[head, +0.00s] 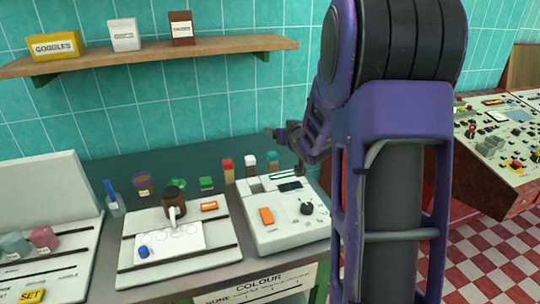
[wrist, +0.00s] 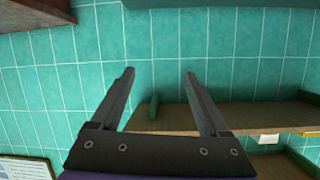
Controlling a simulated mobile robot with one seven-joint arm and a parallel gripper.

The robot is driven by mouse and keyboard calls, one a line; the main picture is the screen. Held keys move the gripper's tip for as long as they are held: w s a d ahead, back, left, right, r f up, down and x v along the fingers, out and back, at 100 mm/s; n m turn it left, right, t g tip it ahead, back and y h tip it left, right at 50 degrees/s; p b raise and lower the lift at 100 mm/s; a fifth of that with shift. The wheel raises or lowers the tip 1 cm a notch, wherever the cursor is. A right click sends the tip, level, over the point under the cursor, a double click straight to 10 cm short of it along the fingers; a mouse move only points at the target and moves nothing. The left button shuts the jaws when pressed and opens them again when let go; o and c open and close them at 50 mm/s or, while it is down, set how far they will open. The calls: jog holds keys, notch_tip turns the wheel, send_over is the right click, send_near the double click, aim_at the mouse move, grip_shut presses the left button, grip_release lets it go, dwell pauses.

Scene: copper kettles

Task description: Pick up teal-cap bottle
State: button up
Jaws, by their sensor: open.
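A small bottle with a dark teal cap (head: 272,160) stands at the back of the dark green bench, behind the grey device. It is the rightmost of three similar bottles. The others have a red cap (head: 228,165) and a white cap (head: 250,162). My gripper (head: 275,132) is above the teal-cap bottle in the head view, apart from it. In the wrist view, my gripper (wrist: 158,75) is open with nothing between its fingers. The wrist view shows tiled wall and shelf, not the bottle.
The grey device (head: 285,237) stands in front of the bottles.

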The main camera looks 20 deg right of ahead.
notch_tip(320, 180, down, 6)
jog(key=s+d+n+g, duration=0.1)
jog(key=s+n+g, duration=0.1)
jog(key=s, duration=0.1)
send_near(273, 154)
jog(key=shift+y, duration=0.3)
jog(key=x, duration=0.5)
jog(key=shift+w+d, duration=0.2)
jog(key=shift+w, duration=0.1)
jog(key=shift+x, duration=2.55)
jog(key=shift+s+f, duration=0.1)
grip_shut()
